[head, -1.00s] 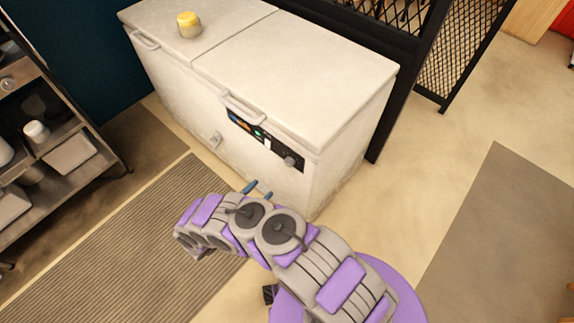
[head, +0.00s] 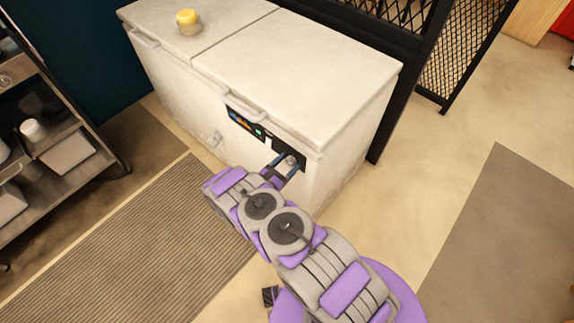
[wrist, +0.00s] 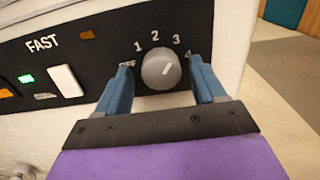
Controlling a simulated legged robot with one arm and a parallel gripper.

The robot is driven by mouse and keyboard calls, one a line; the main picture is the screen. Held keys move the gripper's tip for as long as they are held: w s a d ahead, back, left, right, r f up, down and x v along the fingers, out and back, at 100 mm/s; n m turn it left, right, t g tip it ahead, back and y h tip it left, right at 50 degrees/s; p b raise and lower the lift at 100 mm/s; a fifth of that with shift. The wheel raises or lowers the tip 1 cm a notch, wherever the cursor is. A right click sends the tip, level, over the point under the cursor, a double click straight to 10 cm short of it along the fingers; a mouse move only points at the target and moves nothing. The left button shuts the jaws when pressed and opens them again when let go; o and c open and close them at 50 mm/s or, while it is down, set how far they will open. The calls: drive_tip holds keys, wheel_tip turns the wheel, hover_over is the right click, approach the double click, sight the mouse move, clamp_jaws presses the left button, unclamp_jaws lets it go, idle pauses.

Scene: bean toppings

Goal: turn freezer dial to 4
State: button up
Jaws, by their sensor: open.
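The white chest freezer (head: 310,75) stands in front of me with a black control panel on its front. The grey round dial (wrist: 161,69) is on the panel's right end, with the numbers 1, 2, 3 and 4 around it. A light mark on the dial points up and to the right, roughly towards 3. My gripper (wrist: 163,82) is open, with one blue finger on each side of the dial. The fingertips partly cover the leftmost label and sit just below the 4. I cannot tell whether they touch the dial. In the head view my gripper (head: 283,160) reaches the panel.
A green light (wrist: 26,79), a white switch (wrist: 66,81) and the word FAST are left of the dial. A yellow-lidded jar (head: 188,22) stands on the freezer. A metal shelf (head: 95,135) is at the left, a ribbed mat (head: 130,245) on the floor.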

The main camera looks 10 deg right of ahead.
drive_tip(key=shift+d, duration=0.1)
drive_tip(key=c, duration=1.1)
drive_tip(key=shift+o, duration=0.2)
drive_tip(key=shift+m+p, duration=0.3)
drive_tip(key=shift+p, duration=0.05)
drive_tip(key=m+p, duration=0.2)
drive_tip(key=shift+m, duration=0.3)
drive_tip(key=shift+w+m+p, duration=0.1)
drive_tip(key=shift+m+p, duration=0.2)
drive_tip(key=shift+m, duration=2)
drive_tip(key=o, duration=1.1)
drive_tip(key=shift+c, duration=0.2)
